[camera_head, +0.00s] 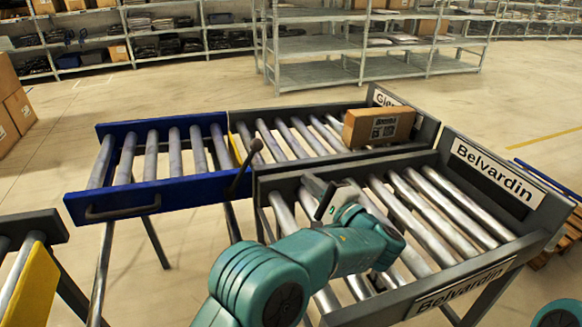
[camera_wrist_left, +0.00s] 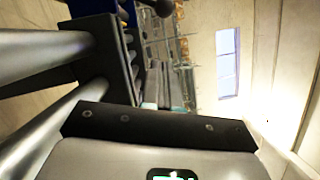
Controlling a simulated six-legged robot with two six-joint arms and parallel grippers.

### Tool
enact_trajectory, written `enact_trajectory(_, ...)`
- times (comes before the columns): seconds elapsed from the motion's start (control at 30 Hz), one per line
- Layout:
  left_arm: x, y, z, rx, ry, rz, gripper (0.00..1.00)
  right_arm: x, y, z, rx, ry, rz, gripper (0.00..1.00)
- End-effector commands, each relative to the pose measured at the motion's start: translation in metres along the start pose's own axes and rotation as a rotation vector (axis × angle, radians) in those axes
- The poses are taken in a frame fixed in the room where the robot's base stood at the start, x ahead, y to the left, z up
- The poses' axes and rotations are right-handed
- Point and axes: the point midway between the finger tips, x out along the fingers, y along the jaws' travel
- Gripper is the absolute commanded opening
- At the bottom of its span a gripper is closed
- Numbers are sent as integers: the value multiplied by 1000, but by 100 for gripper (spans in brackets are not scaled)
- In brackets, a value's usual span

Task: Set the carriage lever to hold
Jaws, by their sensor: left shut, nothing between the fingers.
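The carriage is a blue-framed roller section (camera_head: 160,195) left of centre in the head view. Its black lever (camera_head: 240,178) stands at the carriage's right front corner, tilted to the right, with a round knob on top. A dark round knob, likely the lever's, shows at the top edge of the left wrist view (camera_wrist_left: 163,8). My left gripper (camera_head: 318,190) is over the front Belvardin conveyor, to the right of the lever and apart from it. It is shut and empty. My right gripper is not in view.
The Belvardin conveyor (camera_head: 490,170) lies under my left arm. A second conveyor behind it carries a brown carton (camera_head: 378,126). A yellow-ended conveyor (camera_head: 28,290) stands at lower left. Cartons (camera_head: 14,105) are at far left; metal shelves (camera_head: 330,75) stand behind.

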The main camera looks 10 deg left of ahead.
Motion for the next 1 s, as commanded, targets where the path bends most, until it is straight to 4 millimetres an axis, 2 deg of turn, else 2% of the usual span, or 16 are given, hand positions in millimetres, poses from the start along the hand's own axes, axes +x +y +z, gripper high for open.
enact_trajectory(0.43, 95, 1, 0, -1, -3, 1, 0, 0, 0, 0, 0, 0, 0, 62)
enact_trajectory(0.5, 104, 0, 8, 0, -3, 1, 0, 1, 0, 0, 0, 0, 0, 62)
enact_trajectory(0.73, 120, 1, 25, 0, 0, 1, 0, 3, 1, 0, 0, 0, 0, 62)
enact_trajectory(1.0, 122, 0, 27, -1, 1, 0, 0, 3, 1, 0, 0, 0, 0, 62)
